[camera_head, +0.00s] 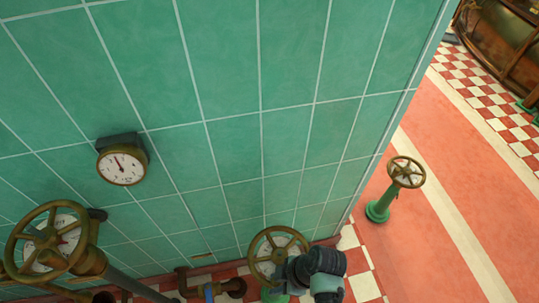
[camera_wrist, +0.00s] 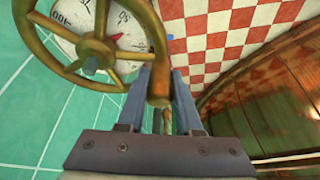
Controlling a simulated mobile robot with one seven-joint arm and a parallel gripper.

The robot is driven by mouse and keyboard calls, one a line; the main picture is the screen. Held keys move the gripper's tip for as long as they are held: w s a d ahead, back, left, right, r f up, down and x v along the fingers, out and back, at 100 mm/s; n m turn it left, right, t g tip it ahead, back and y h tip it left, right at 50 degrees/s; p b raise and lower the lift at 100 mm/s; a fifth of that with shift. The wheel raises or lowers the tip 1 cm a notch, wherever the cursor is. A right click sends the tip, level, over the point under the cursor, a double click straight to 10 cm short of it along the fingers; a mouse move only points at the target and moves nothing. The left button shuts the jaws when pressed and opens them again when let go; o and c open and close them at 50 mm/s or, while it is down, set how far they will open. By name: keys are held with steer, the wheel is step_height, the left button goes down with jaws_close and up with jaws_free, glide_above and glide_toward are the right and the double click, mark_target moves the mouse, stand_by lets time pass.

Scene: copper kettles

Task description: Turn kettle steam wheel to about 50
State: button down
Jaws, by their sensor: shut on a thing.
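The brass handwheel (camera_head: 276,256) stands low by the tiled wall in the head view. In the wrist view the same wheel (camera_wrist: 97,52) fills the upper left. Behind its spokes is a white dial (camera_wrist: 74,14) with black numbers; part of a red pointer (camera_wrist: 116,38) shows beside the hub. The spokes and the frame edge hide much of the dial, so I cannot read the setting surely. My gripper (camera_wrist: 160,84) has its two fingers on either side of the wheel's rim and is shut on it. In the head view, my dark wrist hides the fingers at the wheel's right side.
A larger brass wheel (camera_head: 47,241) with a dial is at lower left. A round gauge (camera_head: 121,165) hangs on the green tiled wall (camera_head: 230,100). Another wheel on a green post (camera_head: 405,172) stands right on open red floor. A copper vessel (camera_wrist: 285,85) curves close on the wrist view's right.

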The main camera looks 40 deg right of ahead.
steer(key=shift+s+d, duration=0.75)
steer(key=shift+d, duration=0.1)
steer(key=c, duration=0.6)
jaws_free()
steer(key=shift+w, duration=0.1)
steer(key=shift+r, duration=0.2)
steer(key=p+v, duration=0.1)
steer(key=v, duration=1.1)
steer(key=shift+r+p, duration=0.25)
steer(key=shift+p, duration=0.1)
steer(key=shift+d, duration=0.1)
